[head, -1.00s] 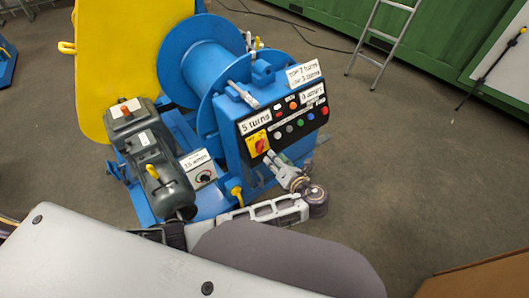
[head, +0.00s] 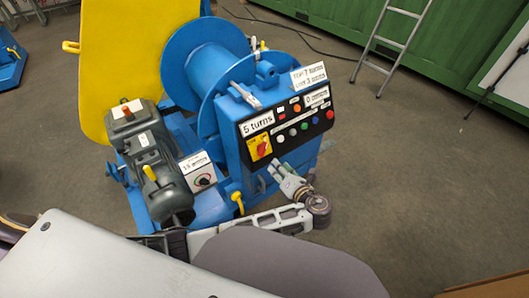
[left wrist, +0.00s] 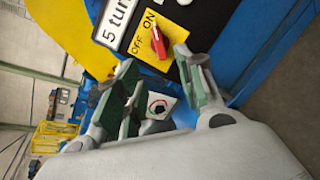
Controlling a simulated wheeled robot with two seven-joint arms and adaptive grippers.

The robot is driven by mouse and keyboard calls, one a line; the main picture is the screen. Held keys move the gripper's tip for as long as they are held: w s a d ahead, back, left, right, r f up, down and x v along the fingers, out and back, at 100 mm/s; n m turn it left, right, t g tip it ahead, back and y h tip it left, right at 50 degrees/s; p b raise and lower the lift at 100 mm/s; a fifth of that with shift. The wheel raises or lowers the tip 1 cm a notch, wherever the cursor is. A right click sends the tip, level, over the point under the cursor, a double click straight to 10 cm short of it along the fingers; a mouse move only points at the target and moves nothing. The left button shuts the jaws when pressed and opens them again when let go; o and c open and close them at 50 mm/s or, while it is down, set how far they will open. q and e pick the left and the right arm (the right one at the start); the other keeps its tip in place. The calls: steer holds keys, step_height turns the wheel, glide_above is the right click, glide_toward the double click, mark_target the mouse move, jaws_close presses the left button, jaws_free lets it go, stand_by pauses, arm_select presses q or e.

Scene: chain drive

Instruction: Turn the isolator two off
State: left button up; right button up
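A red rotary handle (head: 263,149) sits on a yellow isolator plate (head: 252,154) at the left end of the black control panel. The left wrist view shows the handle (left wrist: 159,42) on its plate (left wrist: 176,58) marked OFF and ON, its end towards the ON side. No number on it is readable. My left gripper (head: 279,168) is just below and right of the plate, apart from the handle. In the left wrist view its fingers (left wrist: 162,82) are spread with nothing held between them. My right gripper is not in view.
The panel (head: 290,128) carries several coloured buttons and white labels. A white box with a black knob (head: 203,180) stands lower left, beside a grey motor (head: 148,160). A blue drum (head: 205,65) is behind.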

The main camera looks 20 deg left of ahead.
arm_select(q)
steer(key=shift+w+a, duration=0.1)
steer(key=b, duration=0.1)
glide_toward(264, 152)
steer(key=w+a, duration=0.2)
steer(key=x, duration=0.3)
steer(key=b+x, duration=0.1)
steer(key=x, duration=0.1)
steer(key=shift+f, duration=0.3)
steer(key=shift+x, duration=1.05)
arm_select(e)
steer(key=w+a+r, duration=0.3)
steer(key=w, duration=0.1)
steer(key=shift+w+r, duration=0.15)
arm_select(q)
steer(key=shift+w, duration=0.1)
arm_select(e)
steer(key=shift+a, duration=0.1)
arm_select(q)
steer(key=shift+d, duration=0.1)
steer(key=shift+c, duration=0.4)
jaws_close()
